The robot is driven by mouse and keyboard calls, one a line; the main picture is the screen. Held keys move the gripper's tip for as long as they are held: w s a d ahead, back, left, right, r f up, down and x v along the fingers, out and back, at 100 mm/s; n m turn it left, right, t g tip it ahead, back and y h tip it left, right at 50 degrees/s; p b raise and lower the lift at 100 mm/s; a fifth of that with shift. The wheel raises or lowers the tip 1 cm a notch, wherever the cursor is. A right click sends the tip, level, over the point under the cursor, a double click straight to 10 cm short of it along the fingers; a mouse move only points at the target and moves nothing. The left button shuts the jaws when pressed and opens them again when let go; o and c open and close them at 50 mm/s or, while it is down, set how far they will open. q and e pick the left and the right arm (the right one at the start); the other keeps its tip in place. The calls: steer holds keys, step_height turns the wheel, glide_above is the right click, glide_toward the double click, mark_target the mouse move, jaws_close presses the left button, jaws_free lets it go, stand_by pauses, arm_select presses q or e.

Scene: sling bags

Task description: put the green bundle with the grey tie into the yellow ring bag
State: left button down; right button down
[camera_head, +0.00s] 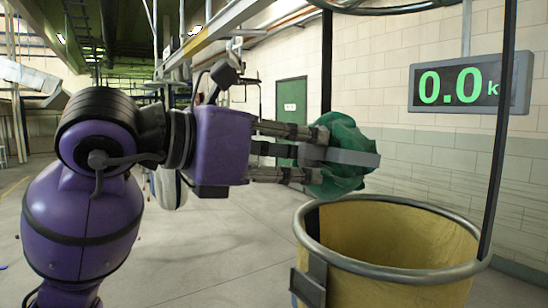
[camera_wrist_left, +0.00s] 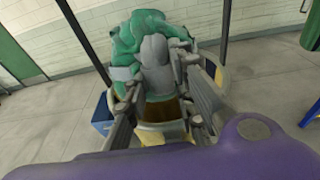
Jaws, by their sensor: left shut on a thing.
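The green bundle (camera_head: 345,137) with its grey tie (camera_head: 340,156) is held in the air by my left gripper (camera_head: 312,153), which is shut on it. The bundle also fills the top middle of the left wrist view (camera_wrist_left: 145,30), between and beyond the fingers. The yellow ring bag (camera_head: 390,235) hangs open at the lower right of the head view, with a grey metal rim (camera_head: 440,272). In the picture the bundle is above and just beyond the rim's far left part; I cannot tell whether it is over the opening. My right gripper is not in view.
Dark upright straps (camera_head: 500,130) rise from the bag's ring on both sides. A display (camera_head: 470,83) reading 0.0 hangs at the upper right. A blue bin (camera_wrist_left: 102,115) stands on the floor in the left wrist view. The floor at left is open.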

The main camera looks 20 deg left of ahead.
arm_select(q)
steer(key=r+x, duration=0.1)
steer(key=x, duration=1.6)
steer(key=shift+b, duration=0.3)
steer(key=shift+w+d+r, duration=0.1)
